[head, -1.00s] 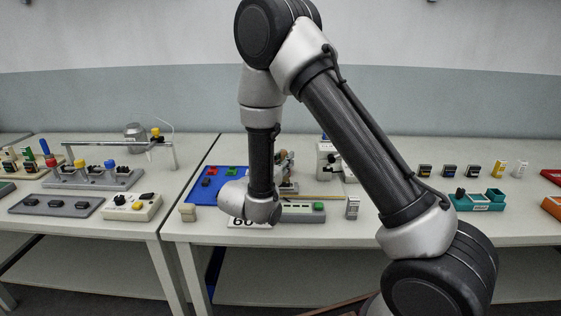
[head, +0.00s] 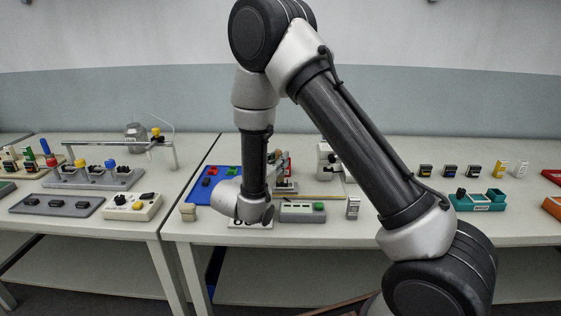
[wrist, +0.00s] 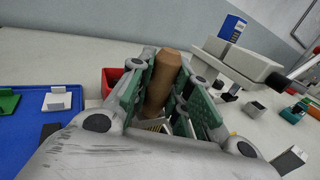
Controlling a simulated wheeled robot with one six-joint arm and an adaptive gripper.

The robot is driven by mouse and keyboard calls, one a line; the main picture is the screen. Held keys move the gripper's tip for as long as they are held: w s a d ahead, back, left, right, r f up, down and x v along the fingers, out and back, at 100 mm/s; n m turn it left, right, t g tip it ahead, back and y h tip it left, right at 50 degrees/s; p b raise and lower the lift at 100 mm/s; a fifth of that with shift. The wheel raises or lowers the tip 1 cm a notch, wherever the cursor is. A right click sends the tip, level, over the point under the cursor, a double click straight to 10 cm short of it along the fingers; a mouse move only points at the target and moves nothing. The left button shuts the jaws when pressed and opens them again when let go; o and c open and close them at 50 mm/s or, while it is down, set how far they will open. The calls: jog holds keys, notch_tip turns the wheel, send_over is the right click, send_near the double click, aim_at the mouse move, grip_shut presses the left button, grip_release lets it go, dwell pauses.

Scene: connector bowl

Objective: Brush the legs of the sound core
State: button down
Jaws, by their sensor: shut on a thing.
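My gripper (wrist: 163,88) is shut on a brown wooden handle (wrist: 160,84), which stands up between the green finger pads in the wrist view. It looks like a brush handle, but its lower end is hidden among the fingers. A pale metallic part (wrist: 154,126) shows below the handle; I cannot tell what it belongs to. In the head view my wrist link hides most of my gripper, at the blue mat (head: 207,196). I cannot make out the sound core or its legs with certainty.
The blue mat carries small red and green blocks. A white device (head: 328,160) stands behind to the right, and a grey-green box with a green button (head: 302,211) lies in front. A small grey block (head: 353,208) and a teal holder (head: 478,201) are further right. Bare table lies between them.

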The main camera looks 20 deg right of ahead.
jog(key=shift+s+d+r, duration=0.1)
jog(key=shift+s+d, duration=0.1)
jog(key=shift+d, duration=0.35)
jog(key=shift+s+d, duration=0.15)
jog(key=shift+d, duration=0.4)
notch_tip(320, 180, up, 9)
dwell(0.4)
dwell(0.6)
